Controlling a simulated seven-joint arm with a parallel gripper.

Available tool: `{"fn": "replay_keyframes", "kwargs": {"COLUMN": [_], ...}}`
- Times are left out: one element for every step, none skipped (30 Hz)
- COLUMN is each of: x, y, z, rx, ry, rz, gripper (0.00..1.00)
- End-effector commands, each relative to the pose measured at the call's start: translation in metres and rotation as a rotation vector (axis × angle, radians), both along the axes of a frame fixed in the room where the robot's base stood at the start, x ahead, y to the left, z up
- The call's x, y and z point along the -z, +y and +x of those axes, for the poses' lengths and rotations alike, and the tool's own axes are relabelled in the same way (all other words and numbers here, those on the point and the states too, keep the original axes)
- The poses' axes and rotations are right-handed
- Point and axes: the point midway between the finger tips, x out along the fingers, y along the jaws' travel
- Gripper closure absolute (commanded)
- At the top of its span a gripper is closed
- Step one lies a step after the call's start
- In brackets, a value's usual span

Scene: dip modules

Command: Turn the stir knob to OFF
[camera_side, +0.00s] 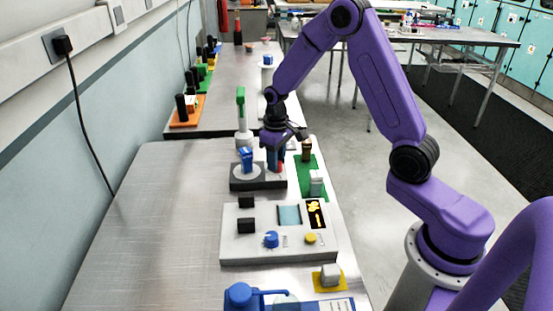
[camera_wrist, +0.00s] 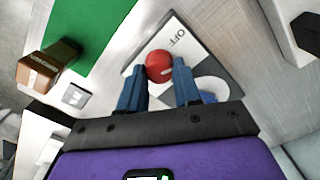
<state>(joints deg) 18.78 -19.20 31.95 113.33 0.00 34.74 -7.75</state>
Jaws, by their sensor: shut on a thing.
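The stirrer (camera_side: 258,184) is a grey and dark box with a round plate on top; a blue vessel (camera_side: 248,156) stands on the plate. The red stir knob (camera_wrist: 159,66) is beside the plate in the wrist view, with a small pale mark on its face and the printed word OFF (camera_wrist: 178,38) near it. In the side view only a sliver of the knob (camera_side: 281,168) shows. My gripper (camera_wrist: 159,82) comes down over the stirrer, its blue fingers on either side of the knob, shut on it. The fingers hide part of the plate.
A grey panel (camera_side: 250,254) with a blue knob and screen stands in front. A white, green-topped stand (camera_side: 241,115) is behind. The table's left side is clear.

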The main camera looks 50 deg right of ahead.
Motion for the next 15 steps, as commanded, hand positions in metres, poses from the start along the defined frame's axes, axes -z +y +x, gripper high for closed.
{"fn": "replay_keyframes", "kwargs": {"x": [-0.0008, -0.0008, -0.0008, -0.0008, -0.0009, -0.0009, -0.0009, -0.0009, -0.0009, -0.0009, -0.0009, -0.0009, -0.0009, -0.0009, -0.001], "y": [0.0005, 0.0005, 0.0006, 0.0006, 0.0007, 0.0007, 0.0008, 0.0008, 0.0008, 0.0009, 0.0009, 0.0009, 0.001, 0.001, 0.001], "z": [0.0001, 0.0001, 0.0001, 0.0001, 0.0001, 0.0001, 0.0001, 0.0001, 0.0001, 0.0001, 0.0001, 0.0001, 0.0001, 0.0001, 0.0001], "rx": [-0.043, -0.068, -0.101, -0.124, -0.148, -0.177, -0.198, -0.217, -0.242, -0.26, -0.275, -0.296, -0.309, -0.322, -0.336], "ry": [-0.001, -0.001, -0.001, -0.001, -0.001, -0.001, -0.001, -0.001, -0.001, -0.001, -0.001, -0.001, -0.001, -0.001, -0.001], "rz": [0.0, 0.0, 0.0, 0.0, 0.0, 0.0, 0.0, 0.0, 0.0, 0.0, 0.0, 0.0, 0.0, 0.0, 0.0], "gripper": [0.98, 0.98, 0.98, 0.98, 0.98, 0.98, 0.98, 0.98, 0.98, 0.98, 0.98, 0.98, 0.98, 0.98, 0.98]}}
